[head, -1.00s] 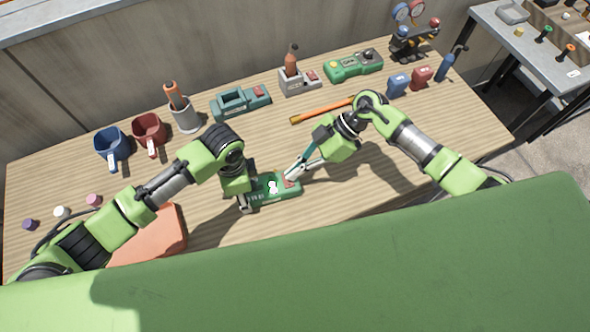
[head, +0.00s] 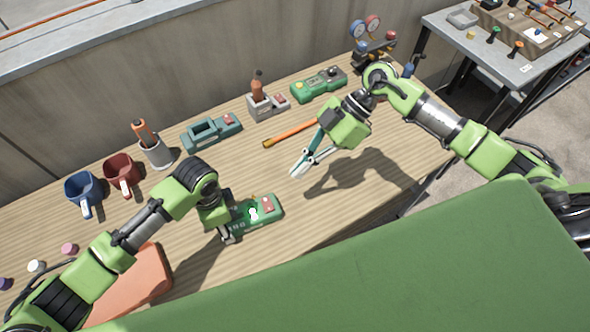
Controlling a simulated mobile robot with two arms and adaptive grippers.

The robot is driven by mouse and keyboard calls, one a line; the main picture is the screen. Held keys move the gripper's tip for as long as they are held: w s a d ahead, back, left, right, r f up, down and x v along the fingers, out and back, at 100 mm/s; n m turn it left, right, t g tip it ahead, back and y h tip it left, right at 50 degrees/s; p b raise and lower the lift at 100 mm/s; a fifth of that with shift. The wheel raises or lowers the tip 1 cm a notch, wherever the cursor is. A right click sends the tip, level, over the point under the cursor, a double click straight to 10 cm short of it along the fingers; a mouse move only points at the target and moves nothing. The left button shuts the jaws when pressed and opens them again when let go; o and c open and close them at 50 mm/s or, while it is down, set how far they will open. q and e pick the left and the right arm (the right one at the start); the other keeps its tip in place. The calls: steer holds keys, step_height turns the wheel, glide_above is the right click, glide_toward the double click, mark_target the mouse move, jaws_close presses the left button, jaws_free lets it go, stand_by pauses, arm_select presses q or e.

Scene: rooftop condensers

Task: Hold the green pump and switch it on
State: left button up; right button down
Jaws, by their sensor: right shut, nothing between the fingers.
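The green pump (head: 264,218) lies on the wooden table in front of me, with a red switch at its right end and a white patch on top. My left gripper (head: 226,228) is at the pump's left end, with its fingers around it; the far finger is mostly hidden. A small orange spot shows at the pump's back edge. My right gripper (head: 296,172) is shut and empty, above the table behind and to the right of the pump, apart from it.
Blue (head: 83,189) and red mugs (head: 122,173) stand left. An orange-red slab (head: 133,285) lies front left. The table right of the pump is clear.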

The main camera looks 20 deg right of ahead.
arm_select(q)
steer(key=o, duration=2.2)
steer(key=shift+c, duration=0.2)
step_height(320, 180, up, 9)
steer(key=p, duration=0.9)
steer(key=shift+r+p, duration=0.1)
steer(key=shift+p, duration=0.3)
steer(key=shift+s, duration=0.1)
